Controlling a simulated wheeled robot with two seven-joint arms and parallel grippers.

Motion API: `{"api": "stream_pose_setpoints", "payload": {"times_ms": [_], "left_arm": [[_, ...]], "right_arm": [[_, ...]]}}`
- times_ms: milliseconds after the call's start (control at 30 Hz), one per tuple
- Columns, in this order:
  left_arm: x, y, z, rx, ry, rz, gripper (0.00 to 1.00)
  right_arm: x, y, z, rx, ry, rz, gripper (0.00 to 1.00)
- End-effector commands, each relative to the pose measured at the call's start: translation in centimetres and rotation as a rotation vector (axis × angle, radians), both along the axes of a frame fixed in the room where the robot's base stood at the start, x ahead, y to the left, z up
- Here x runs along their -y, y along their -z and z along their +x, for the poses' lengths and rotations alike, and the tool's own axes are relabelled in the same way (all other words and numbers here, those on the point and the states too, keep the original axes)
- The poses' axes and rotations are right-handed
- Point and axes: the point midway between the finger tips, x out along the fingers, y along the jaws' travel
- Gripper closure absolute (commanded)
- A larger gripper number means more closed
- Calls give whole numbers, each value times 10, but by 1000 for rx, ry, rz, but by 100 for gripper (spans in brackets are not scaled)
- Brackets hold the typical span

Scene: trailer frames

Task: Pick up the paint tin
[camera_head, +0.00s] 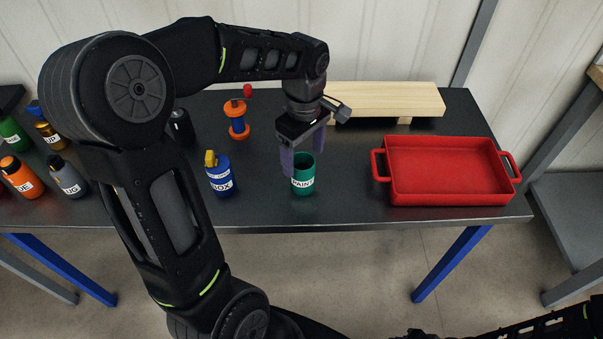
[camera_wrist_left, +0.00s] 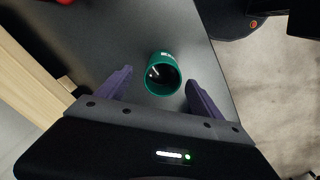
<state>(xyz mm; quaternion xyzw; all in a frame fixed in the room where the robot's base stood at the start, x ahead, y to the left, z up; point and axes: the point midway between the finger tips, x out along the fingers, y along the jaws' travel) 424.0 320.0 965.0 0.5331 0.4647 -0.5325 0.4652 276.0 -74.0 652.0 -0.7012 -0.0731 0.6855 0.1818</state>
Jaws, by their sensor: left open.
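The paint tin (camera_head: 303,180) is a green, open-topped cylinder with a white label reading PAINT. It stands upright near the front edge of the dark table. My left gripper (camera_head: 304,160) is open, its two purple fingers pointing down at the tin in the head view. In the left wrist view, the tin (camera_wrist_left: 163,75) shows its dark opening between and just beyond the fingertips of the gripper (camera_wrist_left: 160,80). No finger clearly touches it. My right gripper cannot be made out; only part of that arm shows at the bottom right.
A red tray (camera_head: 447,197) with handles stands right of the tin on the table (camera_head: 350,212). A wooden board (camera_head: 385,98) lies behind. A blue bottle (camera_head: 221,177) and an orange spool-like item (camera_head: 237,122) stand left. Several bottles stand at far left.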

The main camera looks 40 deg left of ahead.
Motion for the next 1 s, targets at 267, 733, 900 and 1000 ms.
{"api": "stream_pose_setpoints", "payload": {"times_ms": [267,733,900,1000], "left_arm": [[0,22,-1,-2,1,0,24],[0,45,-4,-6,1,-1,24],[0,69,-5,-4,0,-2,24],[0,74,-4,-1,0,-3,24]], "right_arm": [[0,-2,0,0,0,0,64],[0,-12,-1,-4,0,-2,64],[1,-14,-2,-5,1,-3,64],[1,-14,-2,-6,1,-4,64]]}}
